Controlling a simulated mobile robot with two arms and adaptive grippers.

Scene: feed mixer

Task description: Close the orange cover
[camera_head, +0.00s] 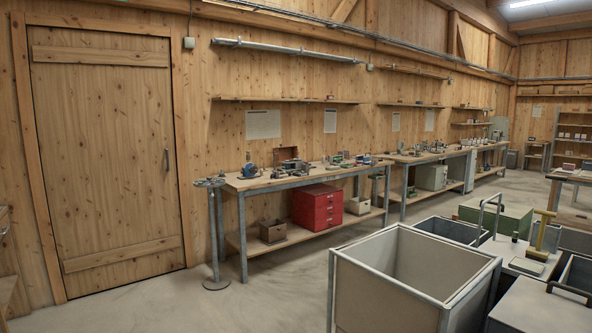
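I see no orange cover in the head view. A machine with open metal bins stands at the lower right, probably the feed mixer. Its nearest part is a large open grey bin (385,290) with a metal frame. Neither of my grippers is in view.
A long workbench (250,184) with tools runs along the wooden wall, with a red drawer cabinet (318,207) on its lower shelf. A closed wooden door (105,160) is at the left.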

